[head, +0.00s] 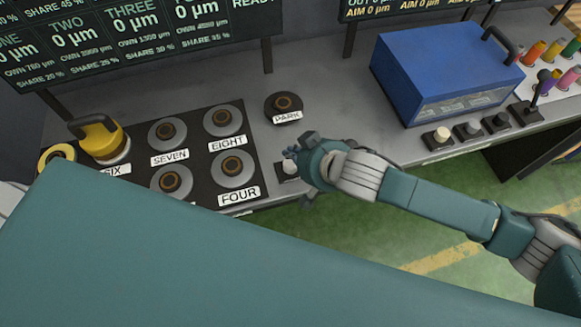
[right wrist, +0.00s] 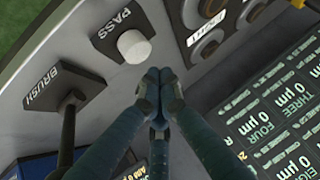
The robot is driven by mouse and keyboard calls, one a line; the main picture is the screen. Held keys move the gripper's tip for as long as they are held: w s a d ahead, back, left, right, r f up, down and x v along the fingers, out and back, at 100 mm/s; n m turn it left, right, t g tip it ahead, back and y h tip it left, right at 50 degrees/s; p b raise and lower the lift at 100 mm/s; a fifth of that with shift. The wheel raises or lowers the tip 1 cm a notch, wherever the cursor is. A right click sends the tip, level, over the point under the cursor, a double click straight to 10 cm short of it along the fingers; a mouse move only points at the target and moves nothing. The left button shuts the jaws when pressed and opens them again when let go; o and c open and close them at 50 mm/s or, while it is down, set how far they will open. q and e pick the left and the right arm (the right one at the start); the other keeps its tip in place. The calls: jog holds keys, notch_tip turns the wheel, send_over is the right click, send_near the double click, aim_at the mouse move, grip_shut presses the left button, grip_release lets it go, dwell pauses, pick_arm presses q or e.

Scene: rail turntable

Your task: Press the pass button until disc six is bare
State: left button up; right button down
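The pass button (right wrist: 134,46), a white round knob on a dark base labelled PASS, shows in the right wrist view; in the head view a white button (head: 287,169) shows beside my right gripper (head: 292,156). In the right wrist view the gripper's fingertips (right wrist: 158,76) are together and empty, close to the button; I cannot tell whether they touch it. A yellow piece with a dark handle (head: 102,140) sits on the disc position labelled SIX (head: 115,170) and hides the disc. My left gripper is out of view.
Grey discs with brown centres labelled SEVEN (head: 167,134), EIGHT (head: 222,120) and FOUR (head: 233,168) lie left of the button. A PARK disc (head: 284,103) stands behind. A BRUSH lever (right wrist: 70,105) is near the button. A blue box (head: 440,70) stands right.

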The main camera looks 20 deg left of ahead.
aim_at(287, 159)
jog(key=shift+f, duration=0.7)
jog(key=shift+f, duration=0.15)
dwell(0.8)
jog(key=shift+f, duration=0.25)
jog(key=shift+f+b, duration=0.4)
jog(key=shift+f, duration=0.25)
dwell(0.9)
jog(key=shift+r+p, duration=1.05)
jog(key=shift+p, duration=0.1)
notch_tip(287, 159, up, 5)
jog(key=p, duration=0.5)
